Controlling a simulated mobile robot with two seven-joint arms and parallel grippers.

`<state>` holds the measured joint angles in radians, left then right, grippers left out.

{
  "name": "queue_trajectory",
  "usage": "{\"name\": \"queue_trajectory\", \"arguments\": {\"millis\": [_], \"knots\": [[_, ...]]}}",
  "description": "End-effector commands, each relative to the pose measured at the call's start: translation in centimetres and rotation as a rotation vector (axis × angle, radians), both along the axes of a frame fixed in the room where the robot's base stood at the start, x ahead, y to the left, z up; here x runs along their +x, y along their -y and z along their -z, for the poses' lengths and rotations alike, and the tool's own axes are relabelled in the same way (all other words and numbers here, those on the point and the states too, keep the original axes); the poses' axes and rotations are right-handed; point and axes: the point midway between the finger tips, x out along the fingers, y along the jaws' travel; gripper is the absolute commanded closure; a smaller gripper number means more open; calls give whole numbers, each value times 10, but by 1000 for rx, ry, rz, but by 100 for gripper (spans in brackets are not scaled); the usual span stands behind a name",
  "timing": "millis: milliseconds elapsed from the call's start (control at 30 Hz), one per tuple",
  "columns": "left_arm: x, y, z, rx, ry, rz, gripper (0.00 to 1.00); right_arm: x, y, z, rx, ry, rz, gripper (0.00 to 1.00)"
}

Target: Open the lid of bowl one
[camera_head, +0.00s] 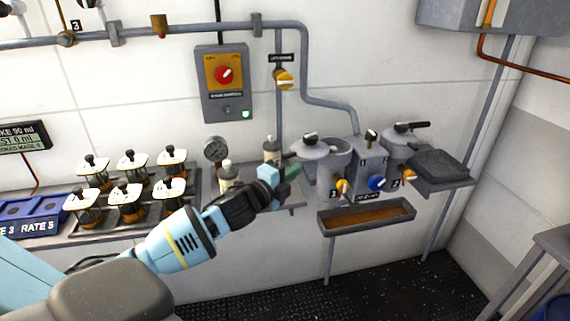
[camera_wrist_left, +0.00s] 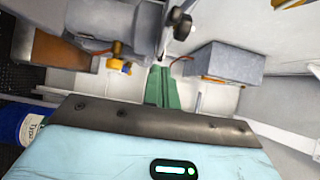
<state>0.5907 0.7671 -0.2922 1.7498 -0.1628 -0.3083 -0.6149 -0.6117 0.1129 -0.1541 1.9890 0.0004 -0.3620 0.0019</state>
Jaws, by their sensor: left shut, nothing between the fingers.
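Bowl one (camera_head: 333,172) is the left grey metal bowl of a wall-mounted pair. Its lid (camera_head: 311,150) has a dark knob and a dark handle pointing left. The lid sits shifted to the left, and part of the bowl's round top shows to its right. My left gripper (camera_head: 293,172) is just left of the bowl, below the lid handle, with its green fingers together and empty. Its fingers (camera_wrist_left: 161,86) also show shut in the left wrist view, with grey metalwork and a dark knob (camera_wrist_left: 180,22) beyond. Whether they touch anything I cannot tell. My right gripper is out of view.
A second lidded bowl (camera_head: 398,158) stands to the right, beside a dark tray (camera_head: 440,165). A trough (camera_head: 366,215) hangs below. A gauge (camera_head: 215,150) and bottles (camera_head: 228,176) stand left, near my arm.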

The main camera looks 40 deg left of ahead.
Motion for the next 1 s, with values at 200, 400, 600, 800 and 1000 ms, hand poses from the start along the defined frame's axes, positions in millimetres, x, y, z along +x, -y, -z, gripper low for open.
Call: {"name": "queue_trajectory", "arguments": {"millis": [200, 400, 600, 800, 1000], "knots": [[14, -24, -2, 3, 1, -2, 100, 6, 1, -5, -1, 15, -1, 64], [18, -36, -1, 1, 0, 0, 100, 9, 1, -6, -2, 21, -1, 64], [18, -37, 0, 0, 0, 1, 100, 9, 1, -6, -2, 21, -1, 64], [18, -39, 0, 1, 0, 0, 100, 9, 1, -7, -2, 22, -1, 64], [17, -61, -1, 3, 1, -1, 100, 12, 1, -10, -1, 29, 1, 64]]}}
